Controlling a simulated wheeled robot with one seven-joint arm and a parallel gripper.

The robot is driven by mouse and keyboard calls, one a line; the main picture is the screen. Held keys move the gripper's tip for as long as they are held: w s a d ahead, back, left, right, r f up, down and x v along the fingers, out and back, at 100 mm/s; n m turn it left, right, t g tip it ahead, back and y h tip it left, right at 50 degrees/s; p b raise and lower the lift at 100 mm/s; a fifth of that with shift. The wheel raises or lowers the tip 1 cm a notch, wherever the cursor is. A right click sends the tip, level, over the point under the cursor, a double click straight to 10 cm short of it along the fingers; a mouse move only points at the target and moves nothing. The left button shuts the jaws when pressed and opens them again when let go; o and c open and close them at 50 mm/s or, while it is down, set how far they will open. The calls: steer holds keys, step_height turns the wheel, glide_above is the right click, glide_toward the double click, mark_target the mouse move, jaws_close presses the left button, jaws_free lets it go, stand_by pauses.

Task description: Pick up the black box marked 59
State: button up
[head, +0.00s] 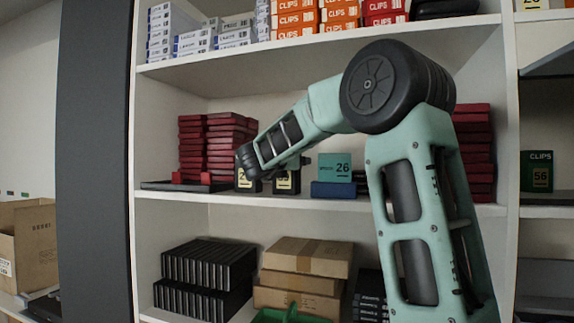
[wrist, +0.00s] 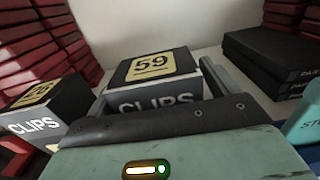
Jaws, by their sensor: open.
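The black box marked 59 (wrist: 154,72) has a yellow label on its top and white CLIPS lettering on its front. In the wrist view it stands between the two fingers of my gripper (wrist: 155,84). The fingers are open, one on each side; I cannot tell whether they touch it. The dark edge of my gripper hides the lower front of the box. In the head view the box (head: 287,182) is on the middle shelf, partly hidden by my gripper (head: 285,167).
A similar black box (wrist: 40,107), marked 26, stands close on the left. Stacked red boxes (wrist: 35,48) rise behind it. Flat black boxes (wrist: 275,62) lie to the right.

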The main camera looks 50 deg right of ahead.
steer(key=shift+d, duration=0.1)
steer(key=c, duration=1.2)
